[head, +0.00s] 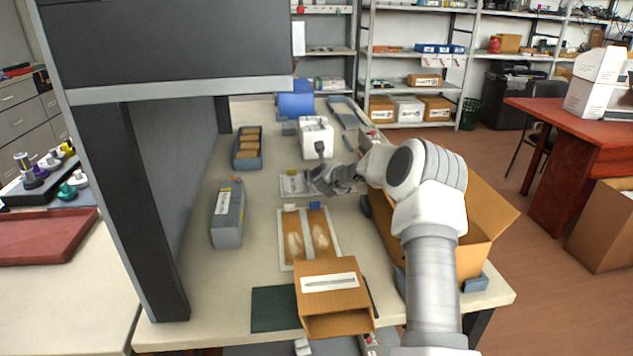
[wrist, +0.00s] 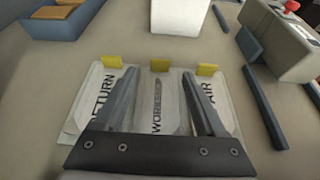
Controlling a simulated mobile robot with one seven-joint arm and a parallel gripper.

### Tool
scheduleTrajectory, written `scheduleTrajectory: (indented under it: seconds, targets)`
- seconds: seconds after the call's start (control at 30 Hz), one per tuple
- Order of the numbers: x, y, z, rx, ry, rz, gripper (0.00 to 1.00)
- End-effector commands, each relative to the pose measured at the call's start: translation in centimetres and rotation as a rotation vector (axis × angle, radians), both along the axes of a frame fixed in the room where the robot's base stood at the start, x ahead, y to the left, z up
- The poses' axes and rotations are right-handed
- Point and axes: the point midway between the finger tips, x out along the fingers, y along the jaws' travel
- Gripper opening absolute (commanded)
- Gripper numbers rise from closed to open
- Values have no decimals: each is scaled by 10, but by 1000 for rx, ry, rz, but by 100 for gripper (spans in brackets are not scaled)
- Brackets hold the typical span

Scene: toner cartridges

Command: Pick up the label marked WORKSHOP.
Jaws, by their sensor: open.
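The WORKSHOP label (wrist: 157,115) is a pale card with dark lettering and a yellow tab at its far end. It lies in the middle of a row of three in the wrist view. A RETURN label (wrist: 101,92) lies to its left. A label reading "AIR" (wrist: 209,92), its other letters hidden, lies to its right. My gripper (wrist: 160,76) is open, its two fingers on either side of the WORKSHOP lettering, with nothing seen held. Whether the fingers touch the cards cannot be told. In the head view my gripper (head: 320,183) partly covers the label holder (head: 290,186).
A white container (head: 316,138) stands just beyond the labels. A blue bin (head: 247,148) and a grey toner box (head: 227,216) are to the left. An open cardboard carton (head: 487,215) stands right, beside my arm. A smaller carton (head: 332,292) is at the front.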

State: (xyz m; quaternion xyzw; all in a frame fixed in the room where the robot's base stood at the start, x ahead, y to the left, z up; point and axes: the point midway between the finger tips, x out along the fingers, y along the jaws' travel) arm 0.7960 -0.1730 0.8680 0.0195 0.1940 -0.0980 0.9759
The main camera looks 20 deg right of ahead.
Motion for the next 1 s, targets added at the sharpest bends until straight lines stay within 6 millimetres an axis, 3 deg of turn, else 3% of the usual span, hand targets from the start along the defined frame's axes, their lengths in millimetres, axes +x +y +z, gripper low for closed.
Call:
scheduleTrajectory:
  seconds: [0.47,0.87,1.0]
  targets:
    - [41,-8,-18,0,0,0,72]
    - [46,-9,-20,0,0,1,72]
    - [46,-9,-20,0,0,0,47]
